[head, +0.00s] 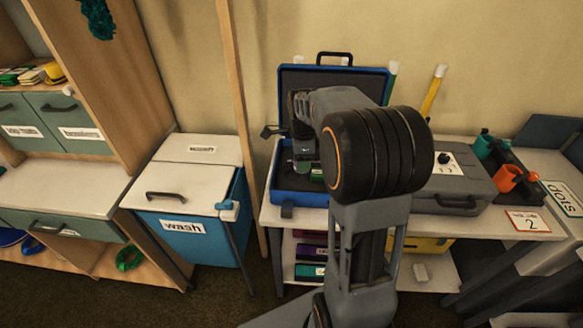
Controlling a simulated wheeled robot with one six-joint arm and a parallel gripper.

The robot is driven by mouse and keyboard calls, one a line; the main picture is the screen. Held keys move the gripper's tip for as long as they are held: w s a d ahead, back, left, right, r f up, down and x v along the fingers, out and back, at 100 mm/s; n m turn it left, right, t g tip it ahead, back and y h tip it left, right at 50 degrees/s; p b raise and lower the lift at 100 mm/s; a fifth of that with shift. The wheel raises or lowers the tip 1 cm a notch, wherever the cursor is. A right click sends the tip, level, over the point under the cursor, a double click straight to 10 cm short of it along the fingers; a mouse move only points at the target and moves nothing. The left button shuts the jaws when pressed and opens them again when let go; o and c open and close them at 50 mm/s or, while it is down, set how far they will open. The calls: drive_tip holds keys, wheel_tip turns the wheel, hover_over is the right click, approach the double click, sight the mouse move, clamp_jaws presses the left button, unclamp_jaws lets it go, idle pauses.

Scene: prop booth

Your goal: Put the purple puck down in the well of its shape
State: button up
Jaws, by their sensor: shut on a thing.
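An open blue case (300,198) stands on the white table, its dark-lined lid raised at the back. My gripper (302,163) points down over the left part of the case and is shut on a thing. The thing between the fingers is too small and too much covered to make out, and I see no clear purple on it. A small green piece (317,173) shows inside the case beside the gripper. My arm hides the right part of the case, and the wells cannot be made out.
A closed grey case (455,185) stands to the right on the table (400,220), with orange and teal cups (508,178) in a dark rack beyond it. A blue bin marked "wash" (190,225) stands left. A wooden post (240,110) rises between bin and table.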

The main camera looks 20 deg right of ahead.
drive_tip(key=w+f, duration=0.6)
drive_tip(key=shift+f, duration=0.15)
wheel_tip(320, 180, down, 3)
drive_tip(key=shift+w+f, duration=0.15)
